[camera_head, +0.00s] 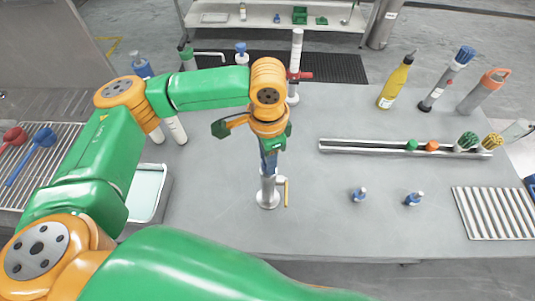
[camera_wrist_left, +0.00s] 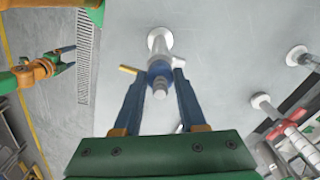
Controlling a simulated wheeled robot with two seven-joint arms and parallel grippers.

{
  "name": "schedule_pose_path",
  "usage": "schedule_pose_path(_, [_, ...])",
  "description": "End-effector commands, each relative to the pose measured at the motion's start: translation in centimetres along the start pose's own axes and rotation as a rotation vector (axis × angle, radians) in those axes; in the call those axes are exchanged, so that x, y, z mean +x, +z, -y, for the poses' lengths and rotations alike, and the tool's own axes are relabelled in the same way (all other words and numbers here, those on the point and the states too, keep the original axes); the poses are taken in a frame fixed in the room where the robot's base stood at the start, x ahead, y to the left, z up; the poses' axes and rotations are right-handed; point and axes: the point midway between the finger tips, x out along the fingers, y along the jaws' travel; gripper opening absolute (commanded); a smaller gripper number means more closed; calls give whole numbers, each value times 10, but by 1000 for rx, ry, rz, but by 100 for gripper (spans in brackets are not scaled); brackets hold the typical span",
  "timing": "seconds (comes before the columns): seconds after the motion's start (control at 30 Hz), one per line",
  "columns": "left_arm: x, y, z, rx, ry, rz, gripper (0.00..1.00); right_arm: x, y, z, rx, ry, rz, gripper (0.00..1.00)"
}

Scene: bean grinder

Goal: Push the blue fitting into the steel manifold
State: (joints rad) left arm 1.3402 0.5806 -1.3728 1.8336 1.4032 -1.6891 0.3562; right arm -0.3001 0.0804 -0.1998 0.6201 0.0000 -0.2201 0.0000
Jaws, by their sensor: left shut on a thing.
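My left gripper (camera_head: 269,158) points down at a steel upright (camera_head: 268,187) with a round foot and a small yellow lever, near the middle of the table. In the left wrist view its two dark fingers (camera_wrist_left: 160,82) are closed around a blue fitting (camera_wrist_left: 159,68) with a pale stepped tip. The fitting is in line with the upright. How deep it sits is hidden by the fingers. A horizontal steel rail (camera_head: 365,148) lies to the right, with green, orange and yellow pieces at its right end. My right gripper (camera_wrist_left: 66,59) looks open and empty, away from the table.
Two small blue-and-steel pieces stand at the front right, one here (camera_head: 358,195) and one farther right (camera_head: 413,199). A ribbed rack (camera_head: 495,212) is at the right edge. Bottles, including a yellow one (camera_head: 395,84), stand behind. A pipe with a red valve (camera_head: 295,72) stands behind my left gripper.

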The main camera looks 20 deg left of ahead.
Motion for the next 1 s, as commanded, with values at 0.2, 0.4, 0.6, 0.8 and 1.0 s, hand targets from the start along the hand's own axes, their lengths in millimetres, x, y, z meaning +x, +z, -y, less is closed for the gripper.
schedule_pose_path(0.2, [6,0,0,0,0,1,0,2,0,0,0,0,0,83])
schedule_pose_path(0.4, [12,0,0,0,1,2,0,3,0,0,0,0,0,83])
schedule_pose_path(0.6, [14,0,0,1,0,1,57,3,0,0,0,0,0,83])
schedule_pose_path(0.8, [14,0,0,0,0,1,76,3,0,0,0,0,0,83])
schedule_pose_path(1.0, [10,0,0,0,-1,-1,76,5,0,0,0,0,0,83])
